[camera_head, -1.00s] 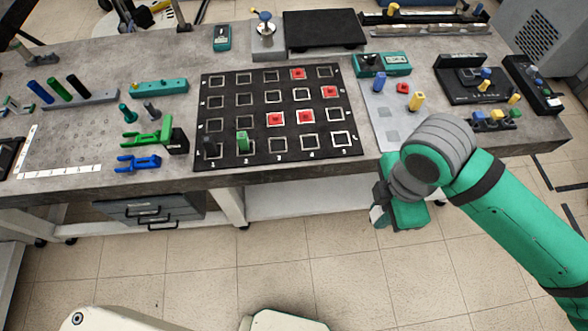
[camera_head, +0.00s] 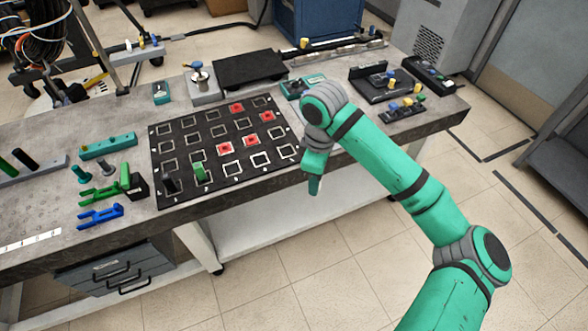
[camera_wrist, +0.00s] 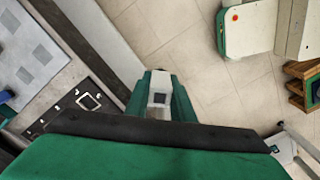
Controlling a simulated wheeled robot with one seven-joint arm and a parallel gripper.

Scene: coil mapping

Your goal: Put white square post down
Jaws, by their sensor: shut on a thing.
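My gripper (camera_wrist: 158,98) is shut on the white square post (camera_wrist: 159,86), whose pale end with a dark square shows between the green fingers in the wrist view. In the head view my gripper (camera_head: 314,186) hangs in front of the bench's front edge, right of the black grid mat (camera_head: 228,178). The post cannot be made out there. The mat has white-outlined squares. A mat corner (camera_wrist: 112,82) shows in the wrist view.
Left of the mat are a green bracket (camera_head: 98,192) and a blue bracket (camera_head: 100,216). The floor before the bench is clear.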

